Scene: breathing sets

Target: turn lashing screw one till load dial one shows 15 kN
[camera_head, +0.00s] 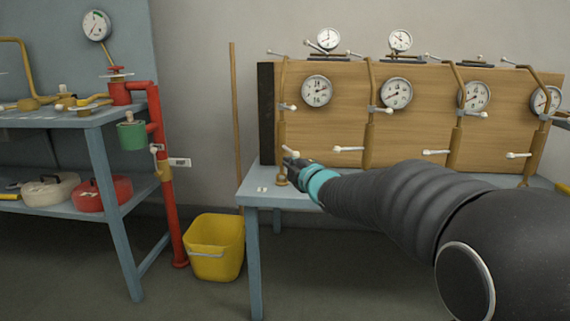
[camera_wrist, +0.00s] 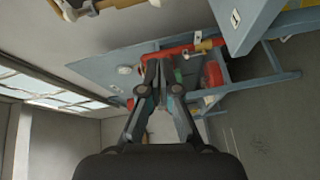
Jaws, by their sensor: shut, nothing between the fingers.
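The leftmost upright brass lashing screw (camera_head: 281,125) stands at the left end of the wooden board, with a pale crossbar on it. I take it to be screw one. The round white dial (camera_head: 317,91) just right of it is probably load dial one; its reading is too small to tell. My gripper (camera_head: 287,160) is in front of the screw's lower part, and I cannot tell whether they touch. In the wrist view my gripper (camera_wrist: 159,64) is shut and empty. A brass piece with a pale handle (camera_wrist: 85,8) shows at the top left there.
Several similar screws and dials continue right along the board (camera_head: 440,85). A number plate (camera_head: 263,189) is on the bench's front left corner. A yellow bucket (camera_head: 214,247) stands on the floor. A red pipe (camera_head: 165,190) and blue bench (camera_head: 100,117) are at left, with a gap between benches.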

